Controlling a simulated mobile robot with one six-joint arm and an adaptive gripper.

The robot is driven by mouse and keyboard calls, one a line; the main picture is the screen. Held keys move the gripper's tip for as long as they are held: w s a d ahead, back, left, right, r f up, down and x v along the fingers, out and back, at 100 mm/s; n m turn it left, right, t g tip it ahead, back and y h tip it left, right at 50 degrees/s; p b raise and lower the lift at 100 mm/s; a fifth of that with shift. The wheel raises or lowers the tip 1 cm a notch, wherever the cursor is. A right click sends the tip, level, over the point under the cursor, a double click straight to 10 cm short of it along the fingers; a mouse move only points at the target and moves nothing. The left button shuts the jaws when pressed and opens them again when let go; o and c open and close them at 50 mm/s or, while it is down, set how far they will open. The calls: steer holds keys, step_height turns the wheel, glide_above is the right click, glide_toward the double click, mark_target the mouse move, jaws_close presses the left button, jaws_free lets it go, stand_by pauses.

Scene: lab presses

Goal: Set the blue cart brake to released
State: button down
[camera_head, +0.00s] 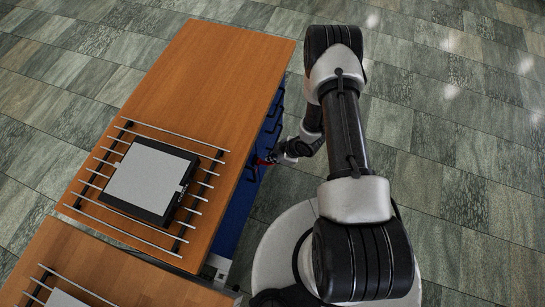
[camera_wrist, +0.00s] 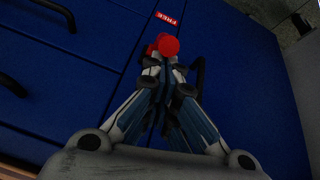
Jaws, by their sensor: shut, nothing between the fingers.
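The blue cart (camera_wrist: 75,80) fills most of the wrist view; in the head view its blue side (camera_head: 237,205) shows below a wooden top. The brake's round red knob (camera_wrist: 168,46) is just beyond my fingertips, in front of the blue face. A small red label reading FREE (camera_wrist: 166,18), seen turned over, is just above the knob in the picture. My gripper (camera_wrist: 166,66) is shut and empty, its tips at or very near the knob; contact cannot be told. The head view shows my gripper (camera_head: 274,158) beside the cart's side, with a bit of red at its tip.
Black handles (camera_wrist: 12,84) stick out from the blue face. On the wooden top (camera_head: 205,75) lies a metal rack (camera_head: 180,137) carrying a black and grey device (camera_head: 145,180). Another wooden surface (camera_head: 75,260) adjoins at the lower left. Tiled floor (camera_head: 470,200) is clear at right.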

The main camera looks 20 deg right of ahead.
steer(key=shift+s+d+f+t+y+b, duration=0.25)
steer(key=shift+s+d+f+y+b, duration=0.15)
steer(key=shift+f+b, duration=0.2)
steer(key=shift+s+d+f+t+y+b, duration=0.25)
steer(key=shift+d+f+y+b, duration=0.2)
steer(key=shift+b, duration=0.2)
steer(key=shift+s+d+f+b, duration=0.25)
steer(key=shift+d+f+b, duration=0.15)
steer(key=shift+f, duration=0.1)
steer(key=shift+s+d+f+b, duration=0.25)
steer(key=shift+f+b, duration=0.1)
steer(key=shift+f, duration=0.1)
